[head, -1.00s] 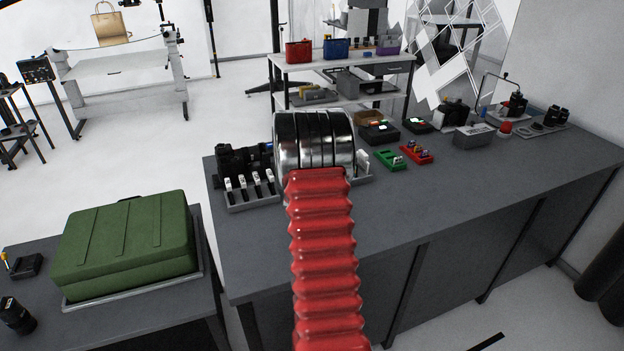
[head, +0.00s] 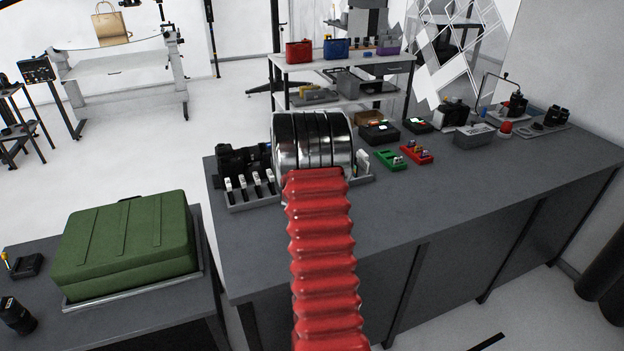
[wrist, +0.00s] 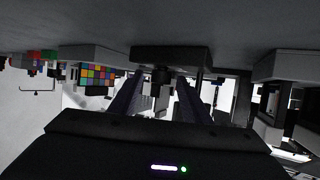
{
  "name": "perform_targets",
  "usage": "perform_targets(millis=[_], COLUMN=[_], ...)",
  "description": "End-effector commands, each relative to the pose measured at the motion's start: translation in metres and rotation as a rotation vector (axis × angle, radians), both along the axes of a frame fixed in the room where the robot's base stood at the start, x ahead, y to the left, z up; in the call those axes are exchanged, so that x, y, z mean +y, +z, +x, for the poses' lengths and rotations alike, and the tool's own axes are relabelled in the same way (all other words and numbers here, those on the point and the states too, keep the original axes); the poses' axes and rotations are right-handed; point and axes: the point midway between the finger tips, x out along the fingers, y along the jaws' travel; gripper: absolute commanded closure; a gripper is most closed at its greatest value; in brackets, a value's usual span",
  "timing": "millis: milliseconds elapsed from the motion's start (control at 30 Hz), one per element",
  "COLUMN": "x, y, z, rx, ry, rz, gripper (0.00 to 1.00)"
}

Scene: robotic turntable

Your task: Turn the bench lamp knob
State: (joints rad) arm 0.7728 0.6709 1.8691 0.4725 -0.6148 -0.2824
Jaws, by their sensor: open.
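In the wrist view, which looks upside down with the bench top above, the two dark fingers of my gripper (wrist: 159,82) stand apart on either side of a small dark upright part. That part hangs in the picture from a wide black block (wrist: 170,57) on the bench. I cannot tell whether it is the lamp knob, or whether a finger touches it. In the head view my red and steel arm covers the gripper and the bench just behind it. No lamp knob can be made out there.
The grey bench (head: 430,205) holds a rack of white-handled switches (head: 252,192) left of my arm. Green (head: 390,160) and red (head: 417,155) trays and black boxes (head: 380,132) lie to the right. A green case (head: 125,240) sits on a lower table. The bench's front right is clear.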

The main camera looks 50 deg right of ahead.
Motion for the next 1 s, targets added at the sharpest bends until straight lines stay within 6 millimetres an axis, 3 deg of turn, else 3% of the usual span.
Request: perform_targets(millis=[367,1000], x=[0.009,0.077], y=[0.005,0.036], z=[-0.004,-0.043], rx=[-0.001,0.000], ry=[0.001,0.001], rz=[-0.001,0.000], gripper=[0.57,0.57])
